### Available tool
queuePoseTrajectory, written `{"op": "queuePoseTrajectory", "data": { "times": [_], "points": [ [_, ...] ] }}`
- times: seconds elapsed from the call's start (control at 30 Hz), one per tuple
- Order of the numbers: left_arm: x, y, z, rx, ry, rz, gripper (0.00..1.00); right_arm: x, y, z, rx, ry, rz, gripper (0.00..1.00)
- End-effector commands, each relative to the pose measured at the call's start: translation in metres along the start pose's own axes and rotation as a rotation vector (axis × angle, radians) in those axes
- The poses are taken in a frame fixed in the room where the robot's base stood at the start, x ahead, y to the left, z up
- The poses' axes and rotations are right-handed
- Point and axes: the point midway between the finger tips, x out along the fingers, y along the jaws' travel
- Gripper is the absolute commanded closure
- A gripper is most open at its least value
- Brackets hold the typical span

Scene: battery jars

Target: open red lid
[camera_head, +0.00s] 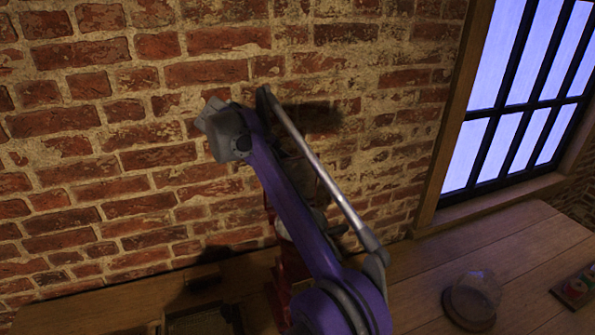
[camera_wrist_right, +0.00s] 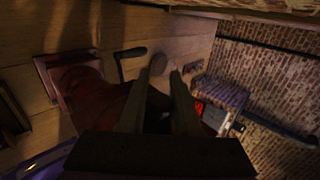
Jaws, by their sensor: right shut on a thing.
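A dark red body (camera_wrist_right: 85,90) on a reddish square base lies left of my right gripper (camera_wrist_right: 166,72) in the right wrist view. A dark red part stretches from it toward the fingers; I cannot tell clearly whether this is the red lid. In the head view, a red stand-like thing (camera_head: 290,285) shows low in the middle, mostly hidden behind my purple arm. My left gripper is in neither view.
A glass dome on a round wooden base (camera_head: 472,300) stands on the wooden table (camera_head: 500,245) at right. A tray with red and green pieces (camera_head: 577,290) is at the far right edge. A brick wall (camera_head: 100,130) and window (camera_head: 520,90) are behind.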

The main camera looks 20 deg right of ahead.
Motion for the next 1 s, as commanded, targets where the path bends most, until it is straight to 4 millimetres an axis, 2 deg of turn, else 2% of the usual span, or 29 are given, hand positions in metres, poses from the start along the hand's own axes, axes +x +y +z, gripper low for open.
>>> {"op": "queuePoseTrajectory", "data": {
  "times": [0.87,0.9,1.0],
  "points": [
    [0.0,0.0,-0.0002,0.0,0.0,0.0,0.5,0.0042,0.005,-0.0023,-0.066,0.066,0.004,1.0],
    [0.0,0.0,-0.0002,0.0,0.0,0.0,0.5,0.0042,0.005,-0.0024,-0.066,0.066,0.004,0.61],
    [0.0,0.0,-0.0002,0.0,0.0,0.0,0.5,0.0041,0.0049,-0.0026,-0.066,0.067,0.004,0.43]
  ]
}}
